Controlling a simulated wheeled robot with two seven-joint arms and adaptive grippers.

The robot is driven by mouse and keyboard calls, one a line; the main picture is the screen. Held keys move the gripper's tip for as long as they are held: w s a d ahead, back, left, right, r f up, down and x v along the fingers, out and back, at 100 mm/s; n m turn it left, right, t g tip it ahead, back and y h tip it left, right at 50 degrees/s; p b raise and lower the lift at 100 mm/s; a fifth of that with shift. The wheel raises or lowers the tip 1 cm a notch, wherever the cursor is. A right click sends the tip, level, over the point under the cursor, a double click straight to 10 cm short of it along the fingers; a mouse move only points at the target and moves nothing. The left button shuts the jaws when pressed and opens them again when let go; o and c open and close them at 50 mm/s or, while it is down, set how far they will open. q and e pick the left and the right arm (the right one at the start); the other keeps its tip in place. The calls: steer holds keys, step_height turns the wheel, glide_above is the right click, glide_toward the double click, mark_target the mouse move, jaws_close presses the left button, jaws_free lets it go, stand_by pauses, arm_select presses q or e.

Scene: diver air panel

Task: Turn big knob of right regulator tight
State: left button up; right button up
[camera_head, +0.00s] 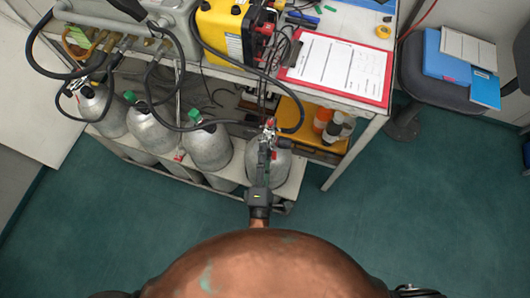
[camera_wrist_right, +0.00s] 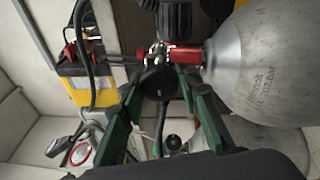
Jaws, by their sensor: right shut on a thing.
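The rightmost grey cylinder (camera_head: 283,168) stands on the cart's lower shelf, with the right regulator (camera_head: 269,126) on its top. My right gripper (camera_head: 266,146) reaches up in front of the cylinder to this regulator and covers part of it. In the wrist view, a round black knob (camera_wrist_right: 155,82) sits between the green fingers of my right gripper (camera_wrist_right: 161,87), which is shut on it. The cylinder (camera_wrist_right: 270,65) lies to the right there, with a red part (camera_wrist_right: 184,56) at its neck. A second black knob (camera_wrist_right: 174,18) shows above. My left gripper is not in view.
Several other cylinders (camera_head: 208,148) with green-capped valves and black hoses stand to the left. Bottles (camera_head: 323,120) stand on the shelf at right. The green floor (camera_head: 400,220) is clear.

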steer(key=o, duration=1.2)
steer(key=shift+c, duration=0.2)
steer(key=s, duration=0.7)
steer(key=shift+s+a+f, duration=0.25)
steer(key=shift+s+a, duration=0.05)
